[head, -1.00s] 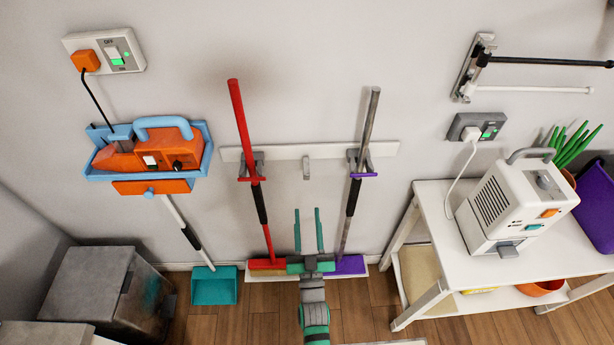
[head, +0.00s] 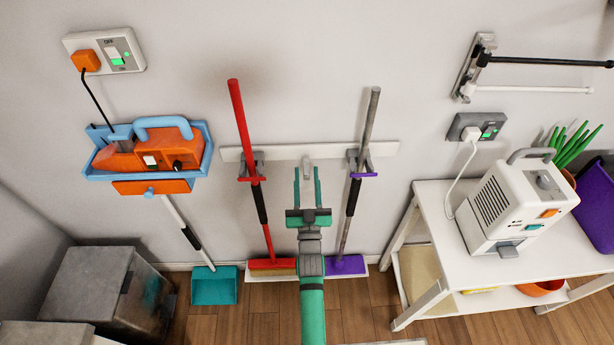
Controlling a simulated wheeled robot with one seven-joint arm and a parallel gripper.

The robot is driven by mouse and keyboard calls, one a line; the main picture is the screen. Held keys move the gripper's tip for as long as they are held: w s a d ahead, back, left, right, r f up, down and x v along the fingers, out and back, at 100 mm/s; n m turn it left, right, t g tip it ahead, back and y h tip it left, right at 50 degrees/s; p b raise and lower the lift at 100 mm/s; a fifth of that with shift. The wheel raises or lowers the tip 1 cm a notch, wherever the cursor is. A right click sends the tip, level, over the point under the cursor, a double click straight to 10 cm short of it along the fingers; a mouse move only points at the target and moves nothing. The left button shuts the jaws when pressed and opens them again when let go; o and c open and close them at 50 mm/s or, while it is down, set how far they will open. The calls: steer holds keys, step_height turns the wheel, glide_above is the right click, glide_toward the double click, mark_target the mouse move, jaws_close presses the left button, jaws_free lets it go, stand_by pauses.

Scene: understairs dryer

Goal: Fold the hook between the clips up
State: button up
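The small grey hook (head: 307,163) is on the white wall rail (head: 285,152), midway between two grey clips. The left clip (head: 258,165) holds a red broom (head: 241,120) and the right clip (head: 353,158) holds a grey-handled broom with a purple head (head: 346,265). My gripper (head: 307,172) is green, with two slim fingers pointing up toward the rail. The fingers are apart and empty, with their tips just below and to either side of the hook. Whether they touch it I cannot tell.
A blue caddy with an orange box (head: 148,155) hangs at left above a teal dustpan (head: 214,287). A grey bin (head: 107,290) stands lower left. A white table (head: 440,215) with a white machine (head: 507,205) stands at right. The two broom handles flank my arm closely.

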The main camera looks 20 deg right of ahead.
steer(key=shift+w, duration=0.2)
jaws_close()
